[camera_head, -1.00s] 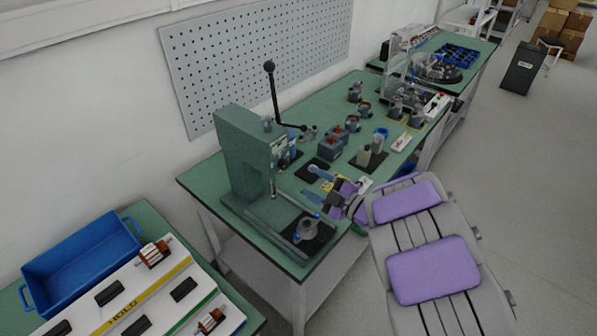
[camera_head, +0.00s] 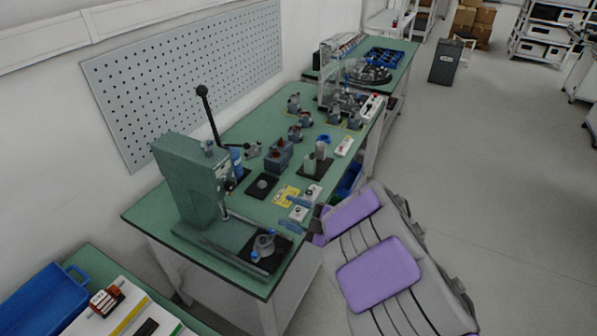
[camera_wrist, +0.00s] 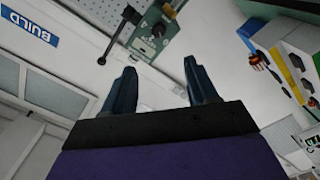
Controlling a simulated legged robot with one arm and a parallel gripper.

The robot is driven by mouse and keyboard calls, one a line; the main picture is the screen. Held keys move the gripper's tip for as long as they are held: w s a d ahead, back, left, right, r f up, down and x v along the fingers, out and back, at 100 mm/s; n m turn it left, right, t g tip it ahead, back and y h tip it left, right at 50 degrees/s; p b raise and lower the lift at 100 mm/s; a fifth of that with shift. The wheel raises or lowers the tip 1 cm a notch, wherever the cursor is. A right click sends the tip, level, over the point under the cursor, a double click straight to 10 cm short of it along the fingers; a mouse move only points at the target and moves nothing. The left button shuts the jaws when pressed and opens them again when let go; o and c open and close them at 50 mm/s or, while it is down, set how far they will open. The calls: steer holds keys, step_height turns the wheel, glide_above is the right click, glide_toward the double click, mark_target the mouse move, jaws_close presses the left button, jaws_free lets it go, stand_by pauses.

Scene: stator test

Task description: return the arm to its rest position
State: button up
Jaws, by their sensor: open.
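My arm, grey with purple pads (camera_head: 379,276), lies folded at the lower middle of the head view, beside the front edge of the green bench. My gripper (camera_head: 294,213) has blue fingers that show at the bench's front edge, partly hidden behind the arm. In the wrist view my gripper (camera_wrist: 160,85) is open, with its two dark blue fingers well apart and nothing between them.
The green bench (camera_head: 245,132) carries a lever press (camera_head: 190,180), motor parts and small trays. A blue bin (camera_head: 45,302) and a white board stand at lower left. The floor (camera_head: 500,200) at right is clear. A blue BUILD sign (camera_wrist: 30,28) shows in the wrist view.

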steer(key=w+d+r+m+t+h, duration=0.2)
steer(key=w+d+m+t+h, duration=0.1)
steer(key=w+d+h, duration=0.3)
steer(key=w+d+r+m+t+h, duration=0.3)
steer(key=d+m+h, duration=0.15)
steer(key=d, duration=0.35)
steer(key=s+d+r+m+g+h, duration=0.1)
steer(key=s+d+r+m+h, duration=0.2)
steer(key=d, duration=0.4)
steer(key=s+d+m+g+h, duration=0.1)
steer(key=s+d+m+h, duration=0.35)
steer(key=d+h, duration=0.2)
steer(key=s+d+f+m+g, duration=0.25)
steer(key=s+m+g, duration=0.3)
steer(key=s, duration=0.75)
steer(key=s+a+m+g+y, duration=0.1)
steer(key=s+a+g, duration=0.2)
steer(key=s, duration=0.9)
steer(key=s+a+m+g+y, duration=0.2)
steer(key=s+a+g, duration=0.2)
steer(key=s, duration=0.8)
steer(key=a, duration=0.2)
steer(key=shift+s+a, duration=0.15)
steer(key=shift+a, duration=0.2)
